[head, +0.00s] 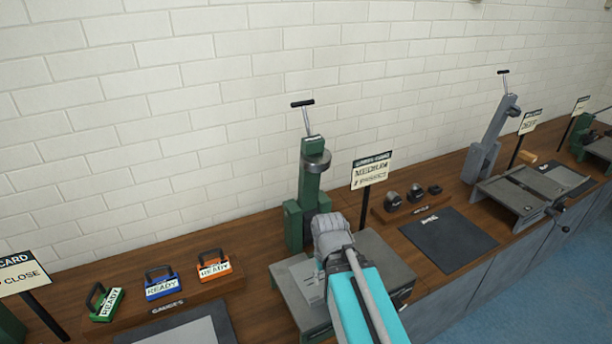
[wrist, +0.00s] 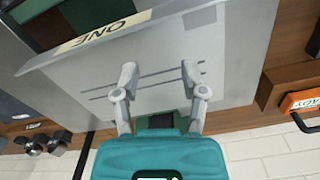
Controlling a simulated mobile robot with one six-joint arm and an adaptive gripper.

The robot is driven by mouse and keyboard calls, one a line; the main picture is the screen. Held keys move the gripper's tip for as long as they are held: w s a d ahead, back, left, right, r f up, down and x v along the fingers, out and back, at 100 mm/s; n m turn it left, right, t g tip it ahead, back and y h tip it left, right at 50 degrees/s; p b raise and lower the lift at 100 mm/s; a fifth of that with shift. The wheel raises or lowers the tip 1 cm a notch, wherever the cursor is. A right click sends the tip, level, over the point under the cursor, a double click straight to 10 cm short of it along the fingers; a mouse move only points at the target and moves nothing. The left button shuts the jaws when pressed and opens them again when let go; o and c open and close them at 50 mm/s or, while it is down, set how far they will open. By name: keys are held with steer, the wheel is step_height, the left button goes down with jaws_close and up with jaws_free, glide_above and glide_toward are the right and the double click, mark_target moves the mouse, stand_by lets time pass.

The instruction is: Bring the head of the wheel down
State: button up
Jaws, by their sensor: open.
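A green upright machine (head: 310,185) stands against the wall in the head view. A grey round head (head: 317,161) sits high on its column, and a rod with a black T-shaped handle (head: 302,103) rises from the top. My arm hides part of the machine's lower front. In the wrist view my gripper (wrist: 159,72) is open and empty, its two fingers apart over the machine's grey slotted table (wrist: 225,60). The table's edge carries a label reading "ONE" (wrist: 110,30). I cannot tell the fingers' height above the table.
A sign (head: 371,172) reading "MEDIUM" stands right of the machine. Green, blue and orange "READY" blocks (head: 162,287) sit on a rack at left. A dark mat (head: 448,240) and small grey parts (head: 416,192) lie at right. A second grey machine (head: 485,150) stands farther right.

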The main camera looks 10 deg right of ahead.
step_height(320, 180, up, 14)
steer(key=p, duration=1.3)
steer(key=shift+f, duration=0.2)
steer(key=shift+d, duration=0.1)
